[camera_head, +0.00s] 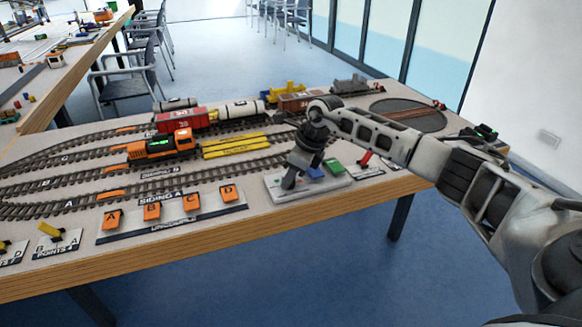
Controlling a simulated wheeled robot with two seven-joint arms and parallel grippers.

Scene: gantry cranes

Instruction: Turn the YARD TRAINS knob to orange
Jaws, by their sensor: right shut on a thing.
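A light grey control panel (340,183) lies at the front edge of the layout table, right of centre. My right gripper (288,185) reaches down onto the left part of this panel and is shut on the knob there. The gripper hides the knob, so its pointer and colour setting cannot be seen. A blue piece (315,173) and a green piece (335,167) show on the panel to the right of the gripper. The panel's lettering is not readable. My left gripper is out of view.
Orange levers A to D stand on a plate (240,206) left of the gripper. An orange locomotive (160,146) and yellow flat wagons (235,145) stand on the tracks behind. A red lever (366,158) is to the right, below my forearm. A turntable (408,115) lies behind.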

